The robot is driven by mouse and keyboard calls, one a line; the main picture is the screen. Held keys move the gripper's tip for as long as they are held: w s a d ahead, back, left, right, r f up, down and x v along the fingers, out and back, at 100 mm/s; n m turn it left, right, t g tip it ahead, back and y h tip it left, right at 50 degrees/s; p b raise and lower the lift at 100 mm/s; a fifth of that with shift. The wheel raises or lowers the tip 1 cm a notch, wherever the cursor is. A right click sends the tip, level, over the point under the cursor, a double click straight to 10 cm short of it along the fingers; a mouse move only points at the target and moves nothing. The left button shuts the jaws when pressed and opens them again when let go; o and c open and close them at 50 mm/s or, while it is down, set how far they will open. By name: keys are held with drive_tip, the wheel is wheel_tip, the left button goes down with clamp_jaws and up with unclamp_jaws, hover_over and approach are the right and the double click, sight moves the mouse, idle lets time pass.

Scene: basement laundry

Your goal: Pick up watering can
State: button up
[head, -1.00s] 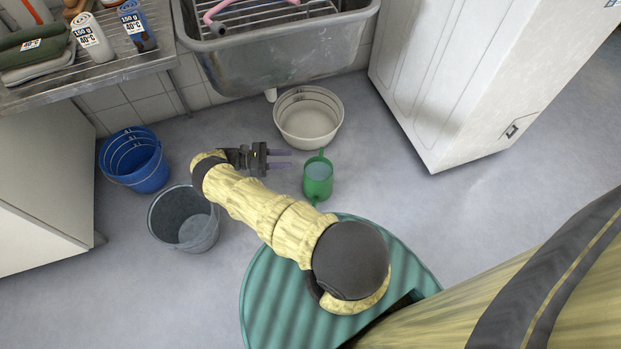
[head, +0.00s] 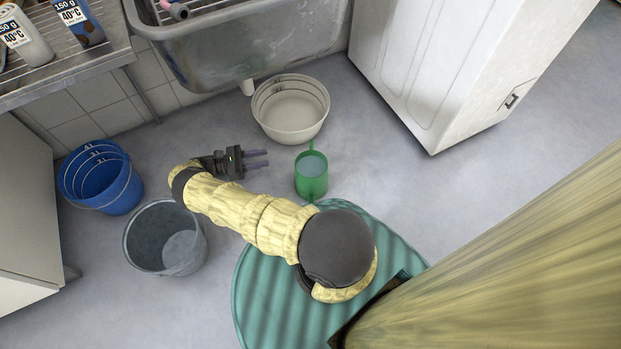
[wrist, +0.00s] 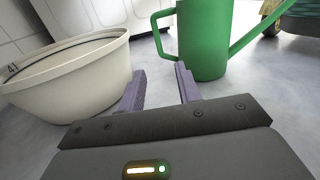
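The green watering can (head: 311,178) stands upright on the grey floor in the head view, with a pale blue-grey area showing at its open top. In the wrist view the watering can (wrist: 204,40) is straight ahead, its handle at the left and its spout rising to the right. My gripper (head: 266,158) is to the left of the can and points toward it. In the wrist view my gripper (wrist: 160,82) is open, with its two purple fingers apart and nothing between them. A gap remains between the fingertips and the can.
A cream basin (head: 291,112) stands just behind the can, close to my gripper's left in the wrist view (wrist: 70,80). A blue bucket (head: 101,178) and a grey bucket (head: 165,238) stand at the left. A white appliance (head: 440,70) is at the right. Floor right of the can is clear.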

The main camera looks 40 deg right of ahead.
drive_tip(key=shift+s, duration=0.15)
drive_tip(key=shift+s+d, duration=0.15)
drive_tip(key=shift+d, duration=0.05)
drive_tip(key=b+x, duration=0.2)
drive_tip(key=x, duration=0.9)
drive_tip(key=shift+d+f+b, duration=0.1)
drive_tip(key=shift+d+b, duration=0.2)
drive_tip(key=shift+b, duration=0.05)
drive_tip(key=shift+a, duration=0.15)
